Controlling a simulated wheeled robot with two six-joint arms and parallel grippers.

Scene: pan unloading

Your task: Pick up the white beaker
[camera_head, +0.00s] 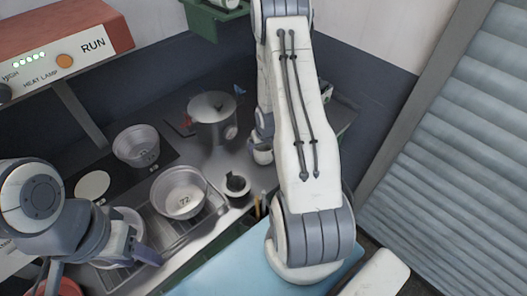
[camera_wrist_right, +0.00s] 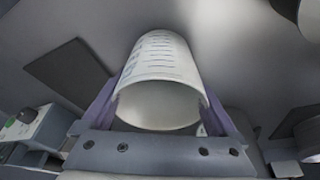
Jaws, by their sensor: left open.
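The white beaker (camera_wrist_right: 160,75) shows in the right wrist view with its open rim facing the camera and printed marks on its side. My right gripper (camera_wrist_right: 160,112) has one finger on each side of it, both against its wall near the rim. In the head view the beaker (camera_head: 262,154) is a small pale shape below my right gripper, mostly hidden by my right arm. I cannot tell whether its base touches the counter. My left gripper (camera_head: 146,240) is open and empty above the wire rack at the lower left.
A heat lamp unit (camera_head: 70,55) overhangs the upper left. A blue surface (camera_head: 215,272) lies clear in front.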

